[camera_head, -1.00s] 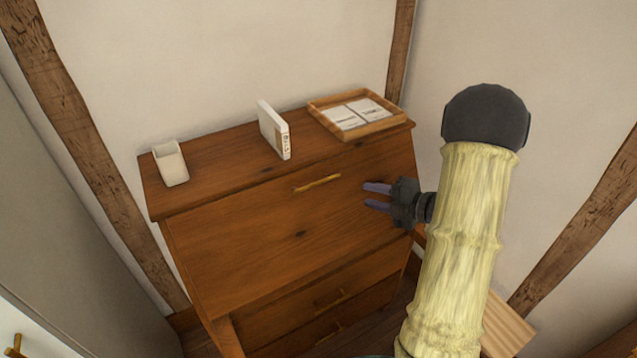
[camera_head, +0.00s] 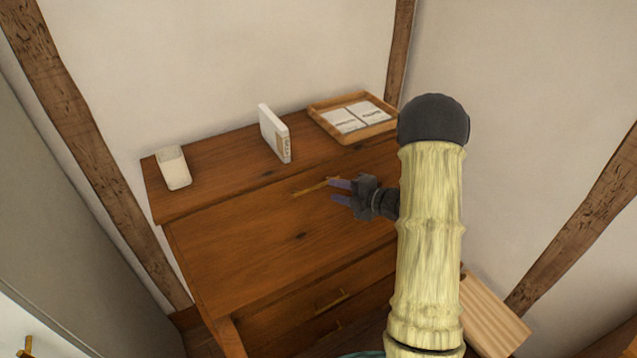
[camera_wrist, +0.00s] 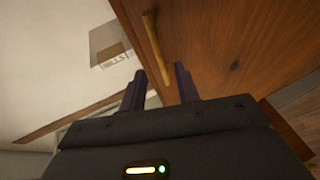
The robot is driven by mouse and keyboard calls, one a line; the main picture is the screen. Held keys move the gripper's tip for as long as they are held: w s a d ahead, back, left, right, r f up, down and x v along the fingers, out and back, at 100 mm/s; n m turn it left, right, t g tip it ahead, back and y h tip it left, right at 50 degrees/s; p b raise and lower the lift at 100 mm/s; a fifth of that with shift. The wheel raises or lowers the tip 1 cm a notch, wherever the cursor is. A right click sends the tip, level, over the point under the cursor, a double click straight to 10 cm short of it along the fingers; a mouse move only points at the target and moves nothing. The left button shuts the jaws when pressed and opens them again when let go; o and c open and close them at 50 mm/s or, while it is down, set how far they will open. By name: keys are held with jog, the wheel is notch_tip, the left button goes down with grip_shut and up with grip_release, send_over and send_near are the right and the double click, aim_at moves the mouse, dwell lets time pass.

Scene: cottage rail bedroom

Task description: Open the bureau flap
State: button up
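The wooden bureau's sloping flap (camera_head: 240,240) is closed, with a brass bar handle (camera_head: 312,187) near its top edge. My gripper (camera_head: 340,190) is open, with its two purple-grey fingers apart at the right end of the handle. In the wrist view, the handle (camera_wrist: 157,48) lies just beyond the fingertips (camera_wrist: 160,75), roughly in line with the gap between them. Whether a finger touches the handle or the flap, I cannot tell.
Drawers with brass handles (camera_head: 331,301) are below the flap. A wooden slatted piece (camera_head: 490,312) is at the lower right.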

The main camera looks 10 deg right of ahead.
aim_at(319, 186)
jog(key=p+x, duration=0.1)
jog(key=x, duration=0.6)
jog(key=shift+a+p, duration=0.1)
jog(key=shift+p, duration=0.2)
grip_shut()
